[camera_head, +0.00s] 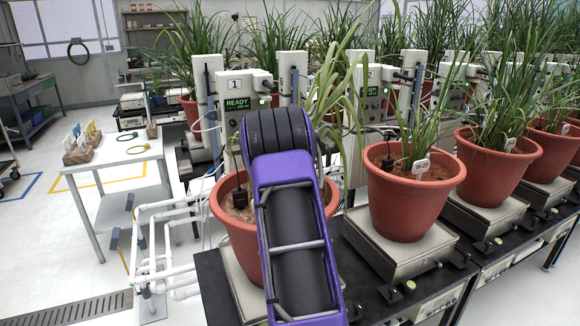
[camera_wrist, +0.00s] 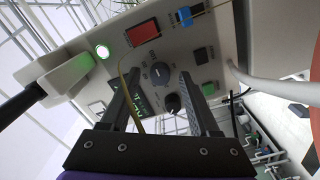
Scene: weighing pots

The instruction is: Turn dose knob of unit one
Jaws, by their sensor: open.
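Unit one (camera_head: 235,84) is a pale box with a "1" label and a green READY display (camera_head: 237,104) in the head view. My purple arm hides its lower front. In the wrist view, its panel fills the upper part. The fingers are open, one on each side of the dial, with gaps showing. I cannot read the knob labels or judge the depth to the panel.
Potted plants (camera_head: 411,195) on scales crowd the bench.

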